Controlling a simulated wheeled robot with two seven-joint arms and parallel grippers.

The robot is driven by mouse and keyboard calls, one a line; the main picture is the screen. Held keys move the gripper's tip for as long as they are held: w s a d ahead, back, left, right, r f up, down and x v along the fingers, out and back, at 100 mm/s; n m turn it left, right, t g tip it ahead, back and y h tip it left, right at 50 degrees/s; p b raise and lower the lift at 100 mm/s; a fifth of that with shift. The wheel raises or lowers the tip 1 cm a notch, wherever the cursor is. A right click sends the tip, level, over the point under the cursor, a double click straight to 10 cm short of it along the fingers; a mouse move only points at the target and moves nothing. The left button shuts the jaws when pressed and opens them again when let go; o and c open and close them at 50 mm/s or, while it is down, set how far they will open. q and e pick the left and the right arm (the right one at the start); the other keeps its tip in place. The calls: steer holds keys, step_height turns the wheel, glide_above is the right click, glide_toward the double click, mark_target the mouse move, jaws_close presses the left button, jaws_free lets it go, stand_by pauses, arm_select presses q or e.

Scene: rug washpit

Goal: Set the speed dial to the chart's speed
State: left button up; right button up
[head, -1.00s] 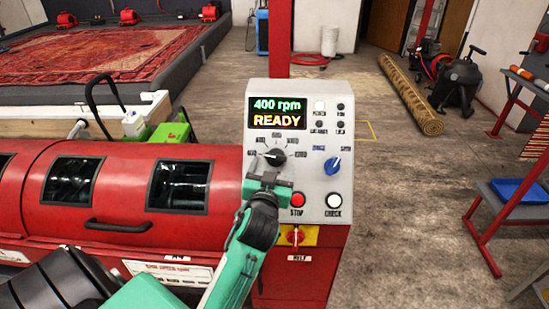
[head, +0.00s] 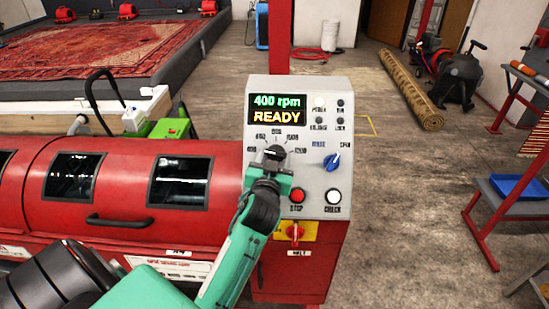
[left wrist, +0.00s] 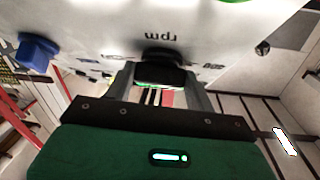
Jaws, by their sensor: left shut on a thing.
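The black speed dial (head: 274,152) is on the grey control panel (head: 312,180), inside an arc of printed numbers. My left gripper (head: 272,165) is shut on the dial from the front and partly covers it. In the left wrist view the dial (left wrist: 160,72) sits between the two fingers, below an upside-down "rpm" label. The pointer's exact setting cannot be read. The display (head: 276,109) shows "400 rpm" and "READY". I cannot make out a speed chart. My right gripper is not in view.
A blue knob (head: 332,161), a red stop button (head: 297,196) and a white check button (head: 333,197) are close to the dial. A red switch (head: 295,232) is below. The red drum machine (head: 120,180) stands at left; open floor lies right.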

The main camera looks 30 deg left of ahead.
arm_select(q)
steer(key=shift+r+m+h+p, duration=0.2)
steer(key=shift+m+h+p, duration=0.15)
steer(key=shift+p, duration=0.2)
steer(key=m+g+h+p, duration=0.1)
steer(key=m+h+p, duration=0.2)
steer(key=m+p, duration=0.2)
steer(key=a+m+h+p, duration=0.1)
steer(key=m+h+p, duration=0.2)
steer(key=p, duration=0.4)
steer(key=r+m+g+h+p, duration=0.1)
steer(key=m+h+p, duration=0.2)
steer(key=m+p, duration=0.3)
steer(key=shift+a+m+g, duration=0.2)
steer(key=shift+m+g, duration=0.1)
steer(key=shift+m, duration=0.05)
steer(key=shift+w+f+m+g+h+p, duration=0.1)
steer(key=shift+m+g+h+p, duration=0.6)
steer(key=shift+m+p, duration=0.65)
steer(key=shift+m, duration=0.25)
steer(key=shift+f+g, duration=0.1)
steer(key=shift+g, duration=0.3)
steer(key=o, duration=1)
